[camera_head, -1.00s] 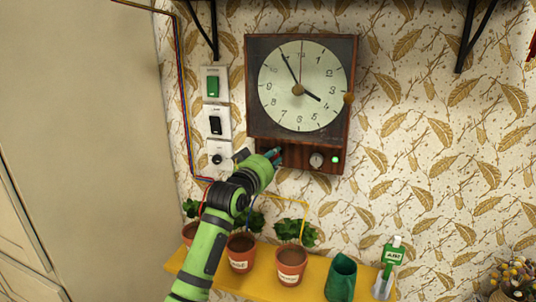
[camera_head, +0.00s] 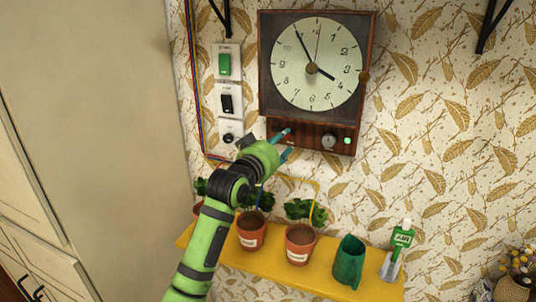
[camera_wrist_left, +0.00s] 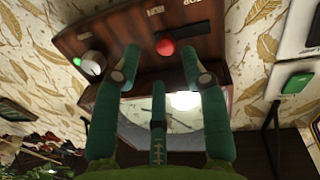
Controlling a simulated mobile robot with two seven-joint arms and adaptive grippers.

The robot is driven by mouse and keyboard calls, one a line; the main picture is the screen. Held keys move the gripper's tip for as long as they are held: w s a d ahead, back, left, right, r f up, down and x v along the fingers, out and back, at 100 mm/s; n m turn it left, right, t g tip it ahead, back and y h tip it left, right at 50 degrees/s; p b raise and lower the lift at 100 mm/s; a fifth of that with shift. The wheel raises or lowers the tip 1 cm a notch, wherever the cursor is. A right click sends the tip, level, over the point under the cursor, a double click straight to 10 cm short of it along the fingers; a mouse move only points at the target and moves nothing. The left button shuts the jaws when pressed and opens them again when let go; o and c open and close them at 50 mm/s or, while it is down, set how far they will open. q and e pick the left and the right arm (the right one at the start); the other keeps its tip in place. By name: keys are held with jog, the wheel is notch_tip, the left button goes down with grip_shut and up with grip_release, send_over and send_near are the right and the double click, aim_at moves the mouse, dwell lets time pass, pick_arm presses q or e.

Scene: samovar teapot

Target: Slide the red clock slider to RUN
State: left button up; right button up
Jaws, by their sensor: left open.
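The wooden clock (camera_head: 268,85) hangs on the wall with a lower control panel (camera_head: 305,134). In the left wrist view, seen upside down, the red slider knob (camera_wrist_left: 166,47) sits at the left end of its dark slot (camera_wrist_left: 192,36), the end on the side of the RUN label (camera_wrist_left: 155,10). The STOP label lies toward the other end. My left gripper (camera_head: 284,144) is open in front of the panel's left part and hides the knob in the head view. In the wrist view its spread fingers (camera_wrist_left: 160,62) flank the knob, with no contact visible. My right gripper is not in view.
A round knob (camera_head: 328,142) and a lit green lamp (camera_head: 347,141) are right of the gripper. Wall switches (camera_head: 225,65) are at left.

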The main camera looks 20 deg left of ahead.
pick_arm(q)
jog(key=s+a, duration=0.1)
jog(key=s, duration=0.7)
jog(key=shift+w, duration=0.1)
